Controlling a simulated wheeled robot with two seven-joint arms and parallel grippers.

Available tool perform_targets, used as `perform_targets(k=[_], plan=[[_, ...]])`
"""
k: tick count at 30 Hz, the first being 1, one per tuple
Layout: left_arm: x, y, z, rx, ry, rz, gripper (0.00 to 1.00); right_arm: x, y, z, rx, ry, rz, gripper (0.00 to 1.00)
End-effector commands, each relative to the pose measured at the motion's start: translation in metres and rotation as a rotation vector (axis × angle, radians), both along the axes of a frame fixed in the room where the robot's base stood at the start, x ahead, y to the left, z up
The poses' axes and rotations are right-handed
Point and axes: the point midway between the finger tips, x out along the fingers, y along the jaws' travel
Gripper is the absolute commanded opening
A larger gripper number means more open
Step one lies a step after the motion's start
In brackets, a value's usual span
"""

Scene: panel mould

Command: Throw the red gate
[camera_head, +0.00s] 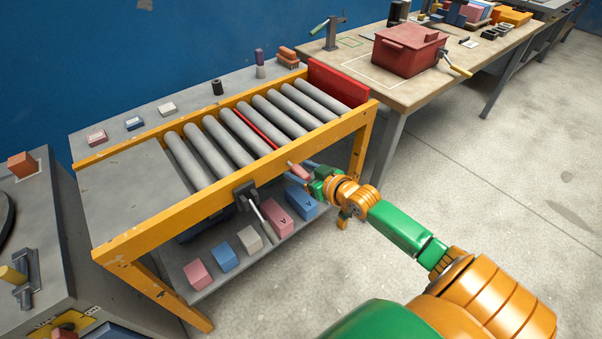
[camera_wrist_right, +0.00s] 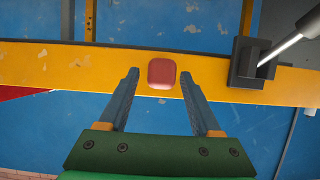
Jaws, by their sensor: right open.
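A thin red gate bar (camera_head: 254,128) lies low between the grey rollers of the yellow-framed conveyor. A pinkish-red handle (camera_head: 298,171) sticks out at the near yellow rail, roughly in line with that bar. My right gripper (camera_head: 303,175) is at this handle with its jaws open. In the right wrist view the red handle (camera_wrist_right: 162,73) shows end-on between the tips of my right gripper (camera_wrist_right: 160,82), with a gap on both sides. Whether the handle joins the bar is hidden by the rail. My left gripper is not in view.
A black bracket (camera_head: 246,194) with a metal rod hangs on the same rail, left of the handle; it also shows in the wrist view (camera_wrist_right: 247,62). A red end plate (camera_head: 338,82) closes the conveyor's far end. Coloured blocks (camera_head: 277,217) lie on the shelf below.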

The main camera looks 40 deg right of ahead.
Motion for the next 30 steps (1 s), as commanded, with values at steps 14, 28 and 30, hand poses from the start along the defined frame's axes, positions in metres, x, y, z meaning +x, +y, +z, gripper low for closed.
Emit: perform_targets(k=[14, 28, 30], plan=[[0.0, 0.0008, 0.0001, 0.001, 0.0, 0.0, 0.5, 0.0006, -0.0001, -0.0004, 0.0, 0.001, -0.001, 0.0], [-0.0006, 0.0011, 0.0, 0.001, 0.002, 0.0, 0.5, 0.0006, -0.0002, -0.0005, -0.001, 0.001, -0.001, 0.0], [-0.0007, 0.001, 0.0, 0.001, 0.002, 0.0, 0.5, 0.0006, -0.0002, -0.0005, -0.001, 0.001, -0.001, 0.0]])
